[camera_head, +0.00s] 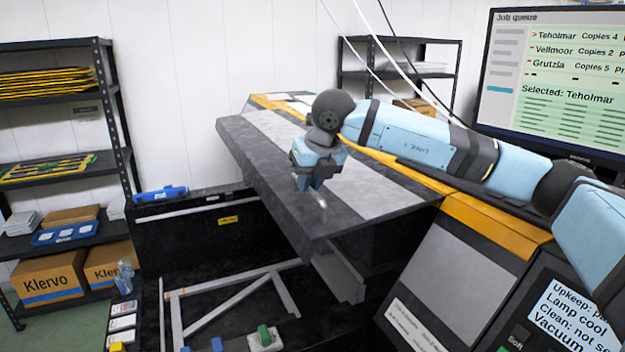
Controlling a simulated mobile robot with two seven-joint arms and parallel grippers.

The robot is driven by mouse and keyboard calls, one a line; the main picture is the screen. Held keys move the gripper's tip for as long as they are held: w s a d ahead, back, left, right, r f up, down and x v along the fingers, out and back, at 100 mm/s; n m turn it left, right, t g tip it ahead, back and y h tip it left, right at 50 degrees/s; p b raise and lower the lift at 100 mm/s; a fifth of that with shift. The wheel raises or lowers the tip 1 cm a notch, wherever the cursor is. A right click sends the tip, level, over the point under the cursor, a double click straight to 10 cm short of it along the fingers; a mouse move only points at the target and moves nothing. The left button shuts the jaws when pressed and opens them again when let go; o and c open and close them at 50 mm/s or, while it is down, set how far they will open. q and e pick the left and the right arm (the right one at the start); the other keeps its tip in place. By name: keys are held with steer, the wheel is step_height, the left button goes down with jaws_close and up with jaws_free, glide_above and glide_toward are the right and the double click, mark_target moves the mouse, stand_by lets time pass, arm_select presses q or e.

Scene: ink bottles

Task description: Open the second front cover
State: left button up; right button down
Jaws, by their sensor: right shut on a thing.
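The front cover (380,192) is a dark panel with a pale grey stripe. It sits tilted up above the machine's open interior (225,285). I cannot tell from its label which cover it is. My right gripper (321,200) points down at the near part of the cover and is shut on a small pale metal handle there, mostly hidden by the fingers. My right arm reaches in from the right, over the cover. My left gripper is not in view.
Inside the machine are a pale metal frame (232,302) and a green-topped part (264,336). A control panel (565,305) stands at the lower right, below a monitor (560,85). A shelf (60,145) with boxes is at the left.

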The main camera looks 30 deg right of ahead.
steer(key=c, duration=1.3)
jaws_free()
steer(key=shift+a, duration=0.1)
steer(key=shift+o, duration=0.9)
steer(key=shift+a, duration=0.1)
steer(key=shift+s+r, duration=0.1)
steer(key=shift+r, duration=0.2)
steer(key=b+v, duration=0.2)
steer(key=v, duration=1.1)
steer(key=shift+s, duration=0.15)
steer(key=shift+r, duration=0.1)
